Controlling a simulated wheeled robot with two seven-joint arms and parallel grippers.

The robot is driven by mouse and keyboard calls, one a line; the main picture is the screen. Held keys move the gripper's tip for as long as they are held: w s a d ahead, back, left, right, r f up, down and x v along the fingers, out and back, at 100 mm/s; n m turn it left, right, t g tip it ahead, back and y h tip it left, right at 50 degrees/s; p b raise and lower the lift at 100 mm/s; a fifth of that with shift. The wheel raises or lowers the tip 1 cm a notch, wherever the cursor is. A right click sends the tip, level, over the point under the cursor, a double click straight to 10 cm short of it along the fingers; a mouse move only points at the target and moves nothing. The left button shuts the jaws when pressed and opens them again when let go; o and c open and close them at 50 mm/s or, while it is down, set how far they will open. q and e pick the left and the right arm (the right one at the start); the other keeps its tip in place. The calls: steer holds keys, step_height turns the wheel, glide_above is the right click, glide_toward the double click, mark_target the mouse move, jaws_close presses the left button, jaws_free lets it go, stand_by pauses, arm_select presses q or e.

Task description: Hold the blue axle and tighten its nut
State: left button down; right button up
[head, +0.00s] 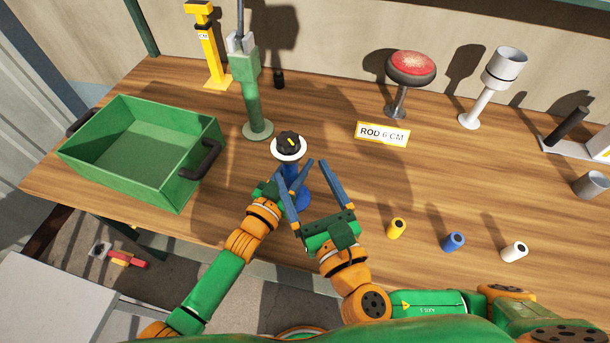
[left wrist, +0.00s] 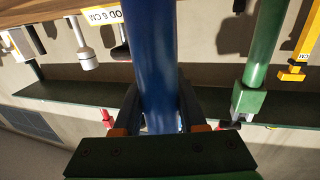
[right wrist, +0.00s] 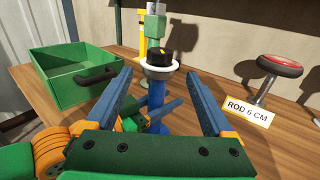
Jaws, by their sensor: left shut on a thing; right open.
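The blue axle (head: 302,199) stands upright on the table in front of me, with a white disc (head: 288,154) and a black knob-like nut (head: 288,142) with a yellow mark on its top. My left gripper (head: 284,184) is shut on the axle's shaft below the disc; the blue shaft (left wrist: 152,70) fills the middle of the left wrist view between its fingers. My right gripper (head: 302,178) is open and empty, in front of the axle and lower than the nut. In the right wrist view the nut (right wrist: 161,57) shows beyond and between the open fingers.
A green crate (head: 180,188) with dark handles stands at left. A green post tool (head: 254,100) and a yellow stand (head: 213,60) are behind. A "ROD 6 CM" sign (head: 382,134), red-topped stool (head: 411,68) and small yellow (head: 397,228), blue (head: 453,241) and white (head: 514,251) cylinders are right.

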steer(key=shift+s, duration=0.1)
steer(key=v, duration=0.7)
steer(key=shift+s, duration=0.2)
